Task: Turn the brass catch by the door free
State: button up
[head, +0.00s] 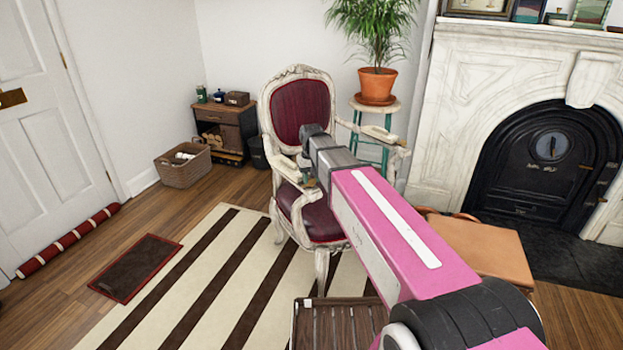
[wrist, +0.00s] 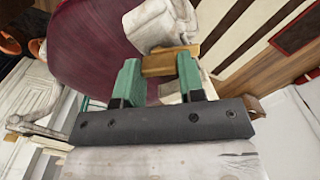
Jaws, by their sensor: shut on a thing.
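In the wrist view my gripper (wrist: 160,70) has two green fingers, closed on a brass-coloured piece (wrist: 171,62). The piece lies crosswise between the fingertips and sticks out a little past the right finger. A pale carved chair part shows right behind it; I cannot tell whether they touch. I see no separate catch beside the door.
The burgundy armchair (head: 300,105) stands behind my arm's end. A potted plant (head: 377,85) sits on a stool to its right. A wicker basket (head: 183,167) and low cabinet (head: 225,125) line the wall.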

jog(key=shift+n, duration=2.2)
jog(key=o, duration=0.9)
jog(key=shift+o, duration=0.2)
notch_tip(320, 180, up, 11)
jog(key=shift+f, duration=0.1)
